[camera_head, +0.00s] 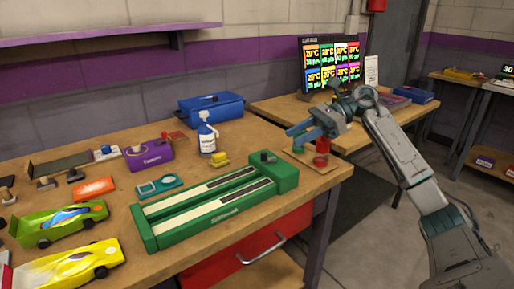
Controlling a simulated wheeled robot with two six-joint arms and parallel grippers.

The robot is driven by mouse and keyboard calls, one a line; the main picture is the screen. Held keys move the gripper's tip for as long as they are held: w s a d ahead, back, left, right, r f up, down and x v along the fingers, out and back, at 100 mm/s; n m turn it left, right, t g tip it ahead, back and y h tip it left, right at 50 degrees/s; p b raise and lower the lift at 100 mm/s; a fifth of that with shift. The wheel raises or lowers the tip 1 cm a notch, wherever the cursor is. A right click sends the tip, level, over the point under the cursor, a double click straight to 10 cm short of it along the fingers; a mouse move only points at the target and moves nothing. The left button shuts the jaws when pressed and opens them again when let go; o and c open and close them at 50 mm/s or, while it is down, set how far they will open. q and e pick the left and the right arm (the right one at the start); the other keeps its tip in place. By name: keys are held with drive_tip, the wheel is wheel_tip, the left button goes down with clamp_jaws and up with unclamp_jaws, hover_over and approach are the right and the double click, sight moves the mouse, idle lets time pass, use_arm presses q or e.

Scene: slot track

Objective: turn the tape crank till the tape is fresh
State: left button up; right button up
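A long green tape unit (160,242) lies on the wooden bench, with two pale tape strips (190,212) that have dark stretches at their right ends. A raised green block (284,178) forms its right end. A small dark knob (265,156), which looks like the crank, stands on top of this block. My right gripper (293,139) is above and to the right of the knob, apart from it. Its two fingers point left and look spread, with nothing visible between them. My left gripper is not in view.
A red cylinder on a small board (300,158) stands just below my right gripper. Green (60,222) and yellow (70,268) toy cars stand to the left.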

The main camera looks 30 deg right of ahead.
sight(266, 152)
drive_tip(key=x, duration=0.5)
drive_tip(key=p+x, duration=0.1)
drive_tip(key=x, duration=0.4)
drive_tip(key=shift+s+a, duration=0.15)
drive_tip(key=shift+a, duration=0.15)
clamp_jaws()
